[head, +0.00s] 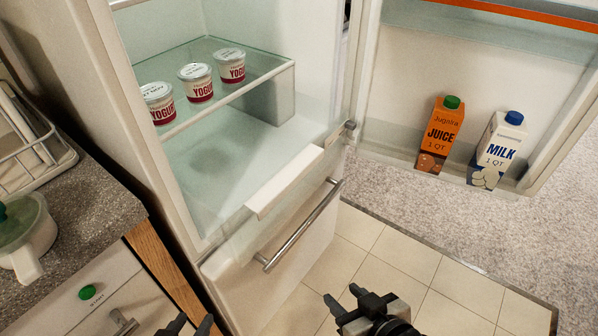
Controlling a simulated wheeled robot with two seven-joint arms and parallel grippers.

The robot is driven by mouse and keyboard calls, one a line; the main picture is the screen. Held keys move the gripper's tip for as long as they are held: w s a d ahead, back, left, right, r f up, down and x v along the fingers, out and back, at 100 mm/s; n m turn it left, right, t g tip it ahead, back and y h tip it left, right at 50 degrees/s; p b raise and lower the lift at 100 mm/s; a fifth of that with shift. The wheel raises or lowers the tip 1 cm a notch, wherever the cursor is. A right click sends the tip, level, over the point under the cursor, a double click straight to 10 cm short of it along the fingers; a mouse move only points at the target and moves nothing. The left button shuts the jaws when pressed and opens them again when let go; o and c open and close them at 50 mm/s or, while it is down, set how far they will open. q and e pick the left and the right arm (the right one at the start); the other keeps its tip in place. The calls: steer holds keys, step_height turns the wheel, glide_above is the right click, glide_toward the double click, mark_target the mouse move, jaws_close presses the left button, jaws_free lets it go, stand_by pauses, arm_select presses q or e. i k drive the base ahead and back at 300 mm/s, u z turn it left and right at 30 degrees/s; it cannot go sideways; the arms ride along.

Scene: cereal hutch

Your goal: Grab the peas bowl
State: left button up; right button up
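No bowl with visible peas shows in the head view. A white vessel (36,246) with a translucent green lid and a stubby handle stands on the counter at the left edge, partly cut off. I cannot tell whether it is the peas bowl. My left gripper (191,322) is at the bottom edge, below and right of the vessel; its two fingertips are apart with nothing seen between them. My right gripper (343,297) is at the bottom centre, over the tiled floor, in front of the fridge. Its fingers are apart and empty.
The open fridge holds yogurt cups (196,82) on a glass shelf (240,77). A drawer (300,228) with a metal handle is below. A white rack (35,150) stands on the counter (95,205).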

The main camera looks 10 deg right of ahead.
mark_target(27, 268)
steer(key=z, duration=0.6)
steer(key=k, duration=1.45)
steer(key=u, duration=1.95)
steer(key=i, duration=0.5)
steer(key=z, duration=0.05)
